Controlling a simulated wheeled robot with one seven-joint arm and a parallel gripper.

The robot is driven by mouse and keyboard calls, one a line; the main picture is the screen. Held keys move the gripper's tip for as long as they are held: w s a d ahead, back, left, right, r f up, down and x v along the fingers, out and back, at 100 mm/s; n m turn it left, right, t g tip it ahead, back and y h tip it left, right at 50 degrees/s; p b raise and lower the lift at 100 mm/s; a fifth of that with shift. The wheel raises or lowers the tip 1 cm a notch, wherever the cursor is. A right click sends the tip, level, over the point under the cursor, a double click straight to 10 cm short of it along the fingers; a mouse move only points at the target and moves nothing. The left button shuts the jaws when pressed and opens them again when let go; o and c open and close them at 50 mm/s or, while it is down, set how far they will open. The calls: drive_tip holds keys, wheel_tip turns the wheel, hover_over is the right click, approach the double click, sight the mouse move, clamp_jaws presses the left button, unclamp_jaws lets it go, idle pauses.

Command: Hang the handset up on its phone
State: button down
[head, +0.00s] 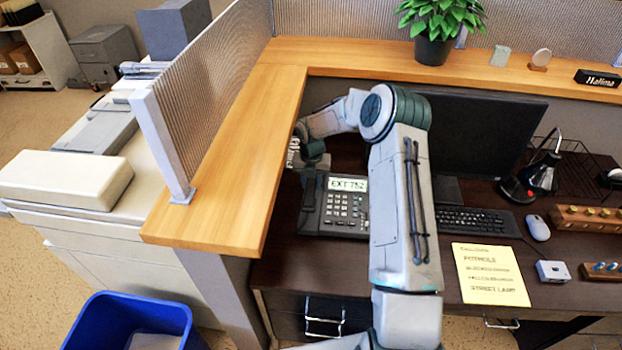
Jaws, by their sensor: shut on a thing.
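The desk phone (345,205) is dark, with a lit display and a keypad, and sits on the dark desk beside the wooden partition ledge. My gripper (312,163) is at the phone's upper left, close to the ledge, shut on the handset. The handset (309,197) seems to be the dark long shape along the phone's left side, but it blends with the phone's body. I cannot tell whether it rests in the cradle or is held just above it. My fingertips are small and partly hidden. My forearm covers the phone's right edge.
The wooden ledge (275,125) rises close to the left of my gripper. A monitor (480,140), keyboard (475,220), yellow note (490,273), desk lamp (540,175) and mouse (537,228) are to the right. A potted plant (434,48) stands on the back ledge.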

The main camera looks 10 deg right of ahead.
drive_tip(key=shift+f+b, duration=1.4)
drive_tip(key=shift+f, duration=1.25)
drive_tip(key=shift+f+b, duration=0.5)
drive_tip(key=shift+f, duration=0.15)
drive_tip(key=shift+f+b, duration=0.3)
drive_tip(key=shift+b, duration=0.3)
drive_tip(key=c, duration=0.9)
unclamp_jaws()
drive_tip(key=shift+c, duration=0.2)
drive_tip(key=shift+r+p, duration=2.25)
drive_tip(key=shift+r, duration=1.8)
